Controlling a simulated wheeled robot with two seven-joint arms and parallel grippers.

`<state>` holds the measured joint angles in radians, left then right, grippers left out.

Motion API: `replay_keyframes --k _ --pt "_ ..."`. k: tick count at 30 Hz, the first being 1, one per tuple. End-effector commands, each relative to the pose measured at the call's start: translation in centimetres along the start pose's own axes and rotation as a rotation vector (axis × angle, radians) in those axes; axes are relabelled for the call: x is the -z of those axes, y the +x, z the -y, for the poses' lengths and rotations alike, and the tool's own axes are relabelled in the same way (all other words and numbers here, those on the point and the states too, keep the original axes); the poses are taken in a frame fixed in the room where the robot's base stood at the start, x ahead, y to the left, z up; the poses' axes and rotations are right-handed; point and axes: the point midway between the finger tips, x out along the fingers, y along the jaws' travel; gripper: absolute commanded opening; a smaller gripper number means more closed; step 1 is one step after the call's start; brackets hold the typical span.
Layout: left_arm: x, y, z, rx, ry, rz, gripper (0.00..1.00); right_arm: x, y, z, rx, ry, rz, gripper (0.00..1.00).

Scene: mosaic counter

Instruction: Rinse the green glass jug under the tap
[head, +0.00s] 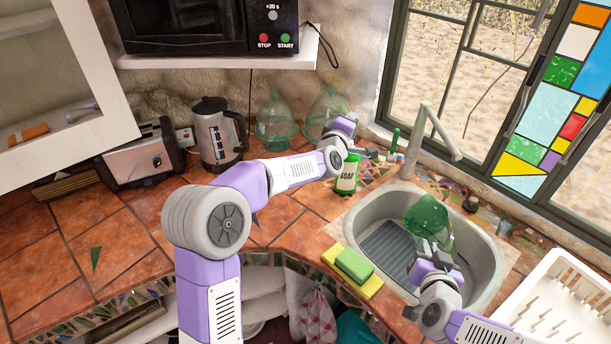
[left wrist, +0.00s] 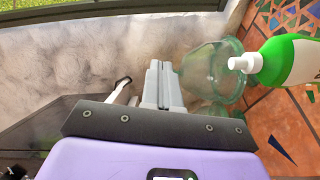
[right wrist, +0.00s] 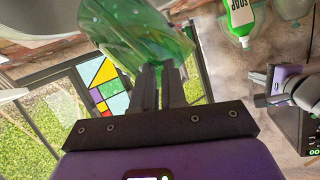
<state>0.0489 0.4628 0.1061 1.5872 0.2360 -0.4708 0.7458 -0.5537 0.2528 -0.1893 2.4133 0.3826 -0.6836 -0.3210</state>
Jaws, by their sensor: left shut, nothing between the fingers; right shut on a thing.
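The green glass jug (head: 427,219) is held tilted over the sink (head: 491,262), below the bent spout of the grey tap (head: 436,132). No water stream is visible. My right gripper (head: 430,250) is shut on the jug. The right wrist view shows its fingers (right wrist: 160,85) against the jug's glass (right wrist: 130,32); the exact grip is partly hidden. My left gripper (head: 374,152) is shut and empty above the back counter, behind the soap bottle (head: 347,175) and left of the tap. Its closed fingers also show in the left wrist view (left wrist: 162,85).
A green and yellow sponge (head: 354,265) lies at the sink's left front edge. A white dish rack (head: 560,300) stands right of the sink. The left counter is mostly free.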

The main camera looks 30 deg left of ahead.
Motion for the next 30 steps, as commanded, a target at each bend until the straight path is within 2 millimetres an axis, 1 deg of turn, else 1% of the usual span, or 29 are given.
replay_keyframes --k 1,15,24,30 --pt "0.2 -0.1 1.4 0.032 0.038 0.006 0.0 0.1 0.0 0.0 0.001 0.0 -0.004 0.0" --pt "2.7 -1.7 10.4 0.213 0.318 0.031 0.0 0.1 0.0 0.0 0.001 -0.001 -0.004 0.0" --pt "4.4 -3.4 15.9 0.32 0.47 0.055 0.0 0.1 0.0 0.0 0.001 0.0 -0.004 0.0" --pt "5.4 -4.6 18.8 0.38 0.55 0.073 0.0 0.1 0.0 0.0 0.001 0.0 -0.004 0.0"
